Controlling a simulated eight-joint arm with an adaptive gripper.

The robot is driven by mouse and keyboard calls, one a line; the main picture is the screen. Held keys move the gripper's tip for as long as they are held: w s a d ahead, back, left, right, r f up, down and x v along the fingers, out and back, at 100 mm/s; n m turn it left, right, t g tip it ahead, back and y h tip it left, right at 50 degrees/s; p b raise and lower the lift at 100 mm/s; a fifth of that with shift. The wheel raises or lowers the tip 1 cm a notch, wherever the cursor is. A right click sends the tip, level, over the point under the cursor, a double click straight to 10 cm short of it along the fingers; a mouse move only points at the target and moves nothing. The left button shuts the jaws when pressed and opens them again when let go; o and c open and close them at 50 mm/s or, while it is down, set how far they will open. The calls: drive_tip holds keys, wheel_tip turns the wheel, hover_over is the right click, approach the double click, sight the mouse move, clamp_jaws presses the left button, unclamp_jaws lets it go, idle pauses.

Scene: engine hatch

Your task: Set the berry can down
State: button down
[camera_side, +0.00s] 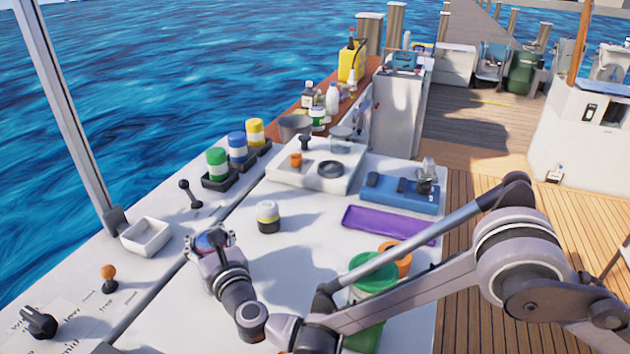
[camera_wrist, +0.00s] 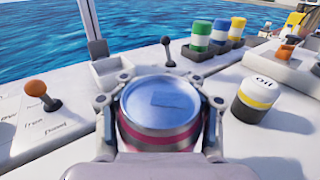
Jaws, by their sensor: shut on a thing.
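In the wrist view the berry can (camera_wrist: 161,110) fills the middle, with a blue lid and a dark pink band around a metal side. My gripper (camera_wrist: 160,125) is shut on it, one finger on each side. In the side view my gripper (camera_side: 208,243) is at the left part of the white worktop, and the can (camera_side: 210,239) shows as a small blue and pink piece between the fingers. The can's underside is hidden, so I cannot tell whether it touches the surface.
A white can with a yellow band (camera_side: 268,217) stands right of my gripper. A white tray (camera_side: 146,236), a black lever (camera_side: 190,194) and an orange-knobbed lever (camera_side: 108,278) are to the left. Green (camera_side: 217,164), blue and yellow cans stand in holders behind. A purple tray (camera_side: 388,224) lies right.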

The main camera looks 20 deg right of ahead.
drive_tip(key=shift+f, duration=0.15)
drive_tip(key=shift+c, duration=2.3)
unclamp_jaws()
drive_tip(key=shift+s, duration=0.35)
drive_tip(key=s, duration=0.3)
drive_tip(key=s+d, duration=0.1)
drive_tip(key=s, duration=0.3)
drive_tip(key=s+d, duration=0.1)
drive_tip(key=s, duration=0.3)
drive_tip(key=shift+s+r, duration=0.1)
drive_tip(key=shift+r, duration=0.1)
